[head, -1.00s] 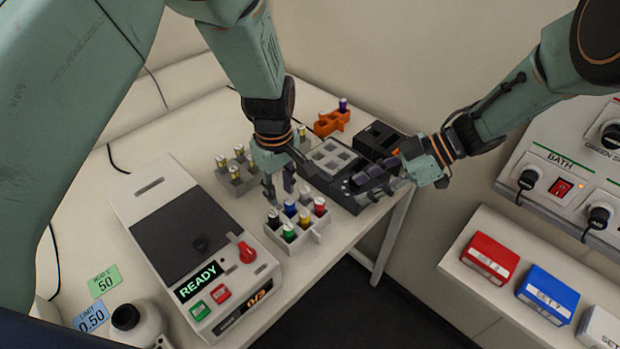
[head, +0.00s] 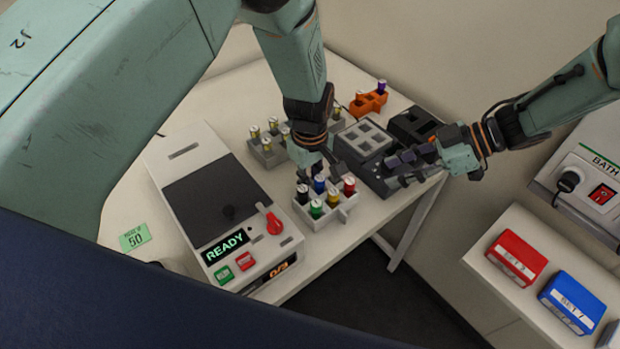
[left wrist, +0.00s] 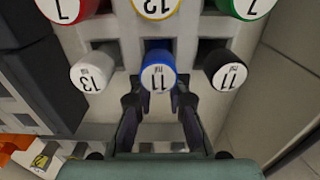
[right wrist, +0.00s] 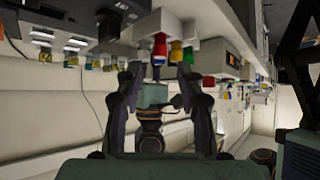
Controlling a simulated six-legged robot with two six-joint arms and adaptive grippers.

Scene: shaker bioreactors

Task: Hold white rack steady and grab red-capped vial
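The white rack (head: 322,222) stands near the table's front edge. It holds a red-capped vial (head: 349,186) at its right end, beside blue-, black-, green-, yellow- and white-capped vials. My left gripper (head: 322,172) is at the rack's back side. In the left wrist view its fingers (left wrist: 158,108) are apart, on either side of the blue-capped vial (left wrist: 157,75); contact with the rack cannot be told. My right gripper (head: 390,180) is to the right of the rack, pointing left. In the right wrist view its fingers (right wrist: 160,85) are open and empty, with the red-capped vial (right wrist: 160,46) ahead between them.
A machine with a READY display (head: 225,247) stands left of the rack. Behind are a grey rack of vials (head: 268,150), an orange rack (head: 368,103) and a dark device with a grey block (head: 366,138). Red (head: 517,257) and blue (head: 572,300) boxes sit at right.

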